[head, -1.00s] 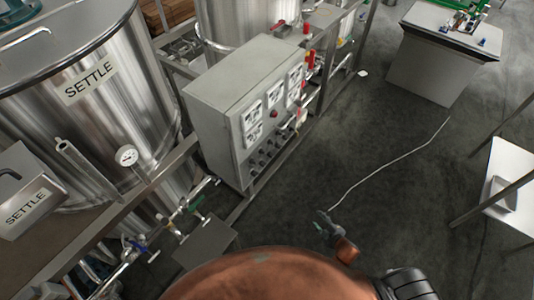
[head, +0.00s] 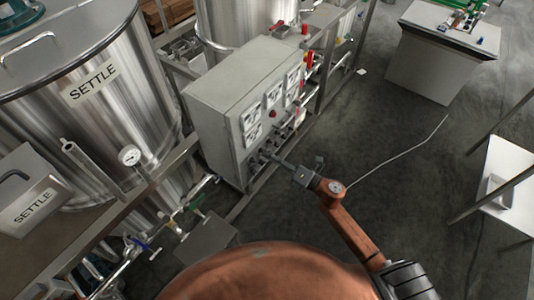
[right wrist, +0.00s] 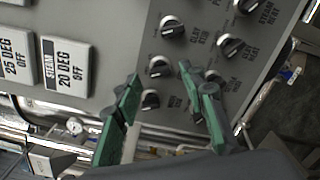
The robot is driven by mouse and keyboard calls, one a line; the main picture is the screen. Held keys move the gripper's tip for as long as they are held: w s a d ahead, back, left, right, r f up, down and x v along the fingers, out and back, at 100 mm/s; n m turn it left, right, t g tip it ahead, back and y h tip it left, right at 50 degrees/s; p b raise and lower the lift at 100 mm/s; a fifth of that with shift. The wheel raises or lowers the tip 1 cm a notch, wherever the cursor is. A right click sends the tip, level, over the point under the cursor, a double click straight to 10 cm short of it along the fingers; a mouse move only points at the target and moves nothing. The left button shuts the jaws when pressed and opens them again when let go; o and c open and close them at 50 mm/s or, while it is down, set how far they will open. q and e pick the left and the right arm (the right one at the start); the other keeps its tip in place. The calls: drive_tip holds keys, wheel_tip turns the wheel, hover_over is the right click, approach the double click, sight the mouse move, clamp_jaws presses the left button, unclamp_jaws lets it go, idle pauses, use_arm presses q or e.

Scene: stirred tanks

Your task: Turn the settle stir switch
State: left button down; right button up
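The grey control box (head: 205,125) has rows of black rotary switches low on its front. The right wrist view shows several black knobs with white pointers on the grey panel (right wrist: 120,45). One knob (right wrist: 160,67) sits between the fingertips, and another (right wrist: 150,99) lies just below it. Their labels are partly hidden or too blurred to read, so I cannot tell which is the settle stir switch. My right gripper (head: 268,156) is at the lower front of the box. In the right wrist view its green fingers (right wrist: 159,72) are spread apart around the knob, not closed on it.
A steel tank marked SETTLE (head: 100,120) stands left of the box. A gauge (head: 130,156) and pipes with valves (head: 195,195) are near it. Display plates (right wrist: 67,67) are on the panel. Pipes run below the panel.

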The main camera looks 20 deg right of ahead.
drive_tip(key=shift+x, duration=1.25)
drive_tip(key=shift+c, duration=0.5)
clamp_jaws()
